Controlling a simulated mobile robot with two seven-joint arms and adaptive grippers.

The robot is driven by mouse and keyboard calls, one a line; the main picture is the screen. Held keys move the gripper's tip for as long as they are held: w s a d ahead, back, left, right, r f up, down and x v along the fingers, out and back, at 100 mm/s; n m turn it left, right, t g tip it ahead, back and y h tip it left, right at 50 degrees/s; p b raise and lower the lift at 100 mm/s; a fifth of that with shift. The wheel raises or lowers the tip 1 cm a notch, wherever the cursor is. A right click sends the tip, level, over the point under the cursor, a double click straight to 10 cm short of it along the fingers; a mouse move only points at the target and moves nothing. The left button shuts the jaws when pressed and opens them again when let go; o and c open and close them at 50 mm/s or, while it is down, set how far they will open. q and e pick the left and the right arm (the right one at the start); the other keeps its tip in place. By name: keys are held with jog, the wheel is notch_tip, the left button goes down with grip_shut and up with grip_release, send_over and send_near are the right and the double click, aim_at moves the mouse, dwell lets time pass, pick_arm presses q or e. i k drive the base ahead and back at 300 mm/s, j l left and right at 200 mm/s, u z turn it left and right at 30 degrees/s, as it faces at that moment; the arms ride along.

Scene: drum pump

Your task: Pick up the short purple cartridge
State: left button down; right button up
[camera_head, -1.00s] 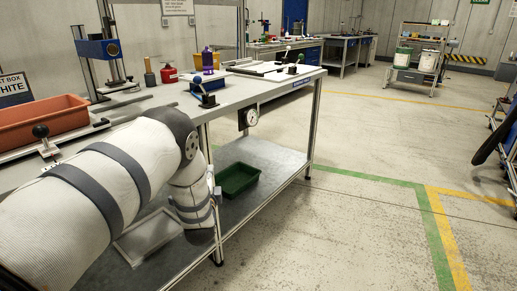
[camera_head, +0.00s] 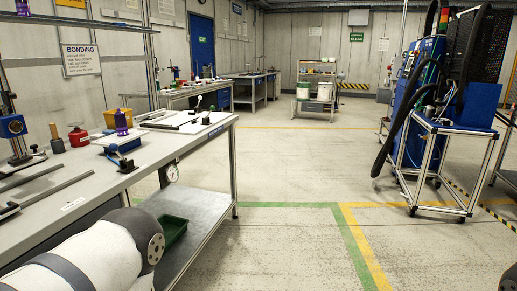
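A short purple cylinder (camera_head: 121,123) stands upright on the grey workbench (camera_head: 75,205), behind a blue fixture. It looks like the short purple cartridge, but it is too small to be sure. Part of my white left arm shows at the bottom left, in front of the bench. Its gripper is outside the picture. My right gripper is not in view either.
Beside the purple cylinder are a red container (camera_head: 78,136), a yellow bin (camera_head: 116,117) and a blue fixture (camera_head: 118,142). A green tray (camera_head: 171,231) sits on the lower shelf. A blue machine (camera_head: 420,90) and cart (camera_head: 450,130) stand at right. The middle floor is clear.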

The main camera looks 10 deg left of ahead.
aim_at(120, 117)
jog(key=u, duration=0.45)
jog(key=j+u, duration=0.1)
jog(key=u, duration=0.3)
jog(key=i+u, duration=0.1)
jog(key=u, duration=0.35)
